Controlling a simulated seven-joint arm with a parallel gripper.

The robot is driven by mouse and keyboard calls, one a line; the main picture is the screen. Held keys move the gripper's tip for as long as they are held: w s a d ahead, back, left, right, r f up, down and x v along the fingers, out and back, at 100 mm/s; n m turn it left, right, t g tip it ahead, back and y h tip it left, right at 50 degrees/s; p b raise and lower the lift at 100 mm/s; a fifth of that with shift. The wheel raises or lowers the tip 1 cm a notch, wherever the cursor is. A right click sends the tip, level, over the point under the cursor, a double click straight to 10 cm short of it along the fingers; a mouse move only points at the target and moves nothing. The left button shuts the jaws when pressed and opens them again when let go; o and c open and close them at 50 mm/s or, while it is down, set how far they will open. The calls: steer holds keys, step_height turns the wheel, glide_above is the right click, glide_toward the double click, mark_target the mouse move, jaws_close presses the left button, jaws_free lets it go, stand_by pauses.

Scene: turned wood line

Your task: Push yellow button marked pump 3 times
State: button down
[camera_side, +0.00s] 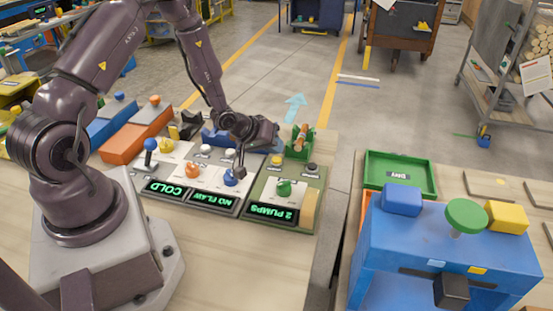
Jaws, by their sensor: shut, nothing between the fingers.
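A green-framed panel (262,189) on the bench has a display (270,211) that reads "2 PUMPS", upside down in the picture. On this panel are a small yellow-orange button (276,160), a green knob (284,187) and a grey button (312,167). The word "pump" beside a button is too small to read. My gripper (240,174) is shut and empty, pointing down left of the yellow-orange button. Its tips are close to a blue knob (231,178) on the neighbouring panel; I cannot tell whether they touch.
Neighbouring panels show "NO FLAW" (207,199) and "COLD" (167,188), with an orange knob (192,170) and a blue-topped lever (150,148). A green tray (400,170) and a blue box (385,250) with a green button (466,215) stand right, across a gap.

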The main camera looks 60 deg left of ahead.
mark_target(275, 158)
stand_by(0.7)
steer(key=shift+f, duration=0.4)
steer(key=shift+f, duration=0.4)
stand_by(0.4)
steer(key=shift+r, duration=0.85)
steer(key=shift+r, duration=2.5)
